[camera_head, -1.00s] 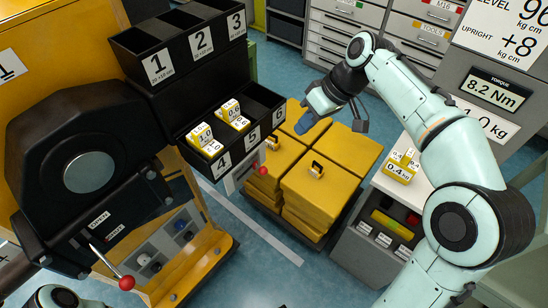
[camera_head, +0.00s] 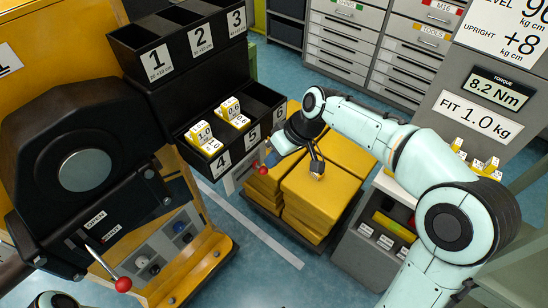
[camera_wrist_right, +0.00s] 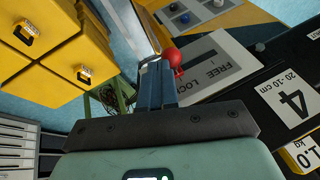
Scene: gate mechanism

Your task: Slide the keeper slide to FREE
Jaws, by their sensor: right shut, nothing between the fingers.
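The keeper slide's red knob (camera_wrist_right: 172,57) shows in the right wrist view beside a pale plate (camera_wrist_right: 228,50) lettered FREE and LOCK, with a dark slot. The knob is toward the plate's left edge; I cannot tell which mark it stands at. My right gripper (camera_wrist_right: 155,66) is shut and empty, its blue fingertips close beside the knob; I cannot tell whether they touch. In the head view my right gripper (camera_head: 272,160) is by the knob (camera_head: 263,170), in front of the plate (camera_head: 236,178) under the black bins. My left gripper is out of view.
Black bins (camera_head: 212,150) with yellow weights stand directly above the plate. Yellow stacked blocks (camera_head: 330,190) on a pallet lie below my right arm. A black housing with a red-knobbed lever (camera_head: 122,284) is at left. A grey weight bench (camera_head: 368,245) stands right.

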